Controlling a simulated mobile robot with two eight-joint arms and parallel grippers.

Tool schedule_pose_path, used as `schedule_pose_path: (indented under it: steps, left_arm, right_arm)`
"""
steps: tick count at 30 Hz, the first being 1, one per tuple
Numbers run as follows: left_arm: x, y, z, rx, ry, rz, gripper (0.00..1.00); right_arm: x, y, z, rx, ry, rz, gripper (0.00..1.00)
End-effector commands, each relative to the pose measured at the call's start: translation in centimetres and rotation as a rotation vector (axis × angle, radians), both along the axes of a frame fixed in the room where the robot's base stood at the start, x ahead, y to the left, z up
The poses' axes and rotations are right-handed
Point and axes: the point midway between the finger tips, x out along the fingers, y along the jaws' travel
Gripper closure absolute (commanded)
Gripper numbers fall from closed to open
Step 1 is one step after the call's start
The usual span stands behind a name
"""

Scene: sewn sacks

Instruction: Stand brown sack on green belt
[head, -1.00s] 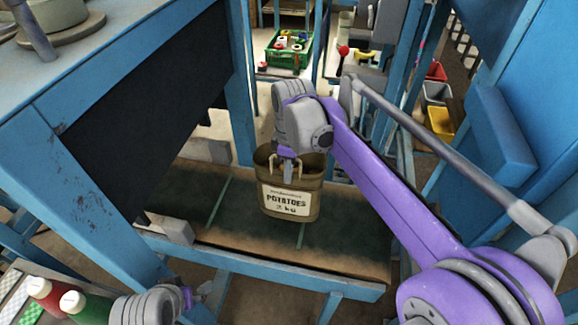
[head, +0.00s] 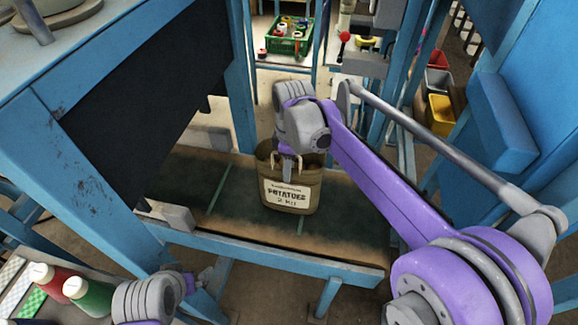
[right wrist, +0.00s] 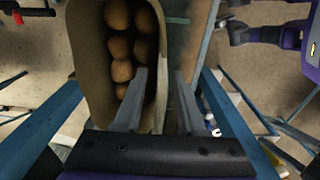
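The brown sack (head: 291,190), labelled "POTATOES 2 KG", is upright on the dark green belt (head: 245,205). In the right wrist view the sack (right wrist: 90,60) is open at the top and holds several round brown potatoes. My right gripper (head: 288,172) is at the sack's rim in the head view. In the right wrist view my right gripper (right wrist: 160,85) has its fingers apart, one inside the sack and one outside, with the wall between them and gaps showing. My left gripper (head: 200,280) is low, in front of the belt frame, and empty; its finger opening is unclear.
A grey block (head: 178,216) sits at the belt's near left edge. Blue posts and a dark panel (head: 130,110) stand left of the belt. A green crate (head: 290,40) is far behind. The belt right of the sack is clear.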

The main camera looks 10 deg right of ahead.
Motion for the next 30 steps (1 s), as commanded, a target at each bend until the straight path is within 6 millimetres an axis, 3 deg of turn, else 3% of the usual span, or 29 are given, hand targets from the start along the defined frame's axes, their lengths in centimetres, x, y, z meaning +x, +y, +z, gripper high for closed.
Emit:
schedule_pose_path:
  steps: [8,21,30]
  left_arm:
    - [0.0,0.0,0.1,0.000,-0.001,0.000,0.00]
    - [0.4,0.0,1.0,0.000,-0.007,0.000,0.00]
    - [0.5,0.0,1.3,0.000,-0.009,0.000,0.00]
  right_arm:
    - [0.0,0.0,0.7,0.000,0.000,0.000,0.60]
    - [-0.3,-0.3,9.4,0.000,0.000,0.000,0.60]
    - [-0.4,-0.4,12.1,0.000,0.000,0.000,0.60]
